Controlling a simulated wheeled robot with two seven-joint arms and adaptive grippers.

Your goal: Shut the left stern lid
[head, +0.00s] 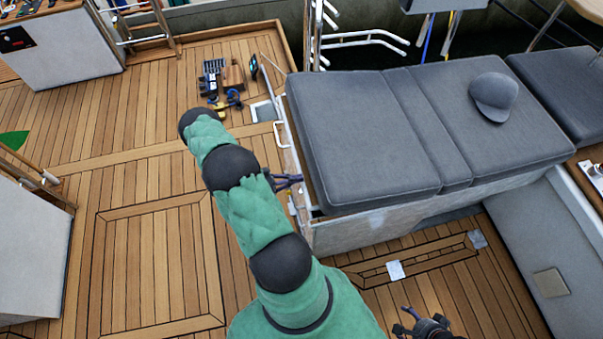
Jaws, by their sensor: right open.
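A grey cushioned stern seat (365,140) fills the middle right. A pale wood-edged panel with a white handle (281,136) stands along its left side. I cannot tell for sure which part is the left stern lid, or how far open it is. My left arm, in a green sleeve, comes up from the bottom middle. My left gripper (289,182) shows partly behind this arm, close to the panel below the handle. Its dark fingers are small and partly hidden. My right gripper (405,320) is open at the bottom edge, over the deck, apart from the seat.
A grey cap (493,97) lies on the right part of the seat. Small tools (226,98) lie on the deck beyond my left arm. A white card (396,270) lies on the deck below the seat. The wooden deck (150,240) at left is mostly clear.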

